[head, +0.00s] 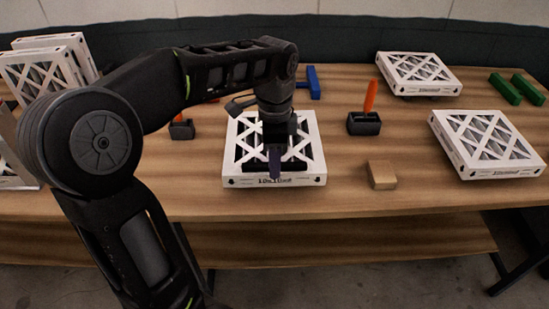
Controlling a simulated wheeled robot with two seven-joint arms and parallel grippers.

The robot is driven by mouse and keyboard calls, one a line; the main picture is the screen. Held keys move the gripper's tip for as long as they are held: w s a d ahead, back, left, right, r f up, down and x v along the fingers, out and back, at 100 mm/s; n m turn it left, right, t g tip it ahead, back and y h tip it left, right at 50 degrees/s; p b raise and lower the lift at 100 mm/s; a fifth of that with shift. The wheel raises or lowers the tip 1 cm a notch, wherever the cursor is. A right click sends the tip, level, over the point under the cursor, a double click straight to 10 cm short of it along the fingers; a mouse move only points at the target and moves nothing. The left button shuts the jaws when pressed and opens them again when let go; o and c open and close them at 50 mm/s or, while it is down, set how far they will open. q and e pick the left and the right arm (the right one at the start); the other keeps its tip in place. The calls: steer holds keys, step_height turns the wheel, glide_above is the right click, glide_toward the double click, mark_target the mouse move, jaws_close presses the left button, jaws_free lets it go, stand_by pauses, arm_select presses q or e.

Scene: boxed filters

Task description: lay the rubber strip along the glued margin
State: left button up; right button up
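A white-framed boxed filter (314,172) with a crisscross lattice front lies flat near the middle of the table. My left arm reaches in from the left, and its gripper (275,165) points down over this filter, near its front margin. The gripper hides the middle of the filter. A narrow dark shape shows at the gripper's tip; I cannot tell whether it is a finger or a rubber strip held there. I cannot make out a glue line on the margin. My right gripper is not in view.
A wooden block (382,174) and a black holder with an orange handle (370,98) stand right of the filter. Two other filters (487,143) (418,73) lie further right, near green blocks (505,89). More filters (36,75) stand at the left. A blue tool (313,82) lies behind.

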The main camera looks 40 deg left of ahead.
arm_select(q)
steer(key=shift+r, duration=0.2)
step_height(320, 180, up, 3)
step_height(320, 180, up, 9)
steer(key=p, duration=0.7)
steer(key=shift+p, duration=0.3)
steer(key=shift+f, duration=0.1)
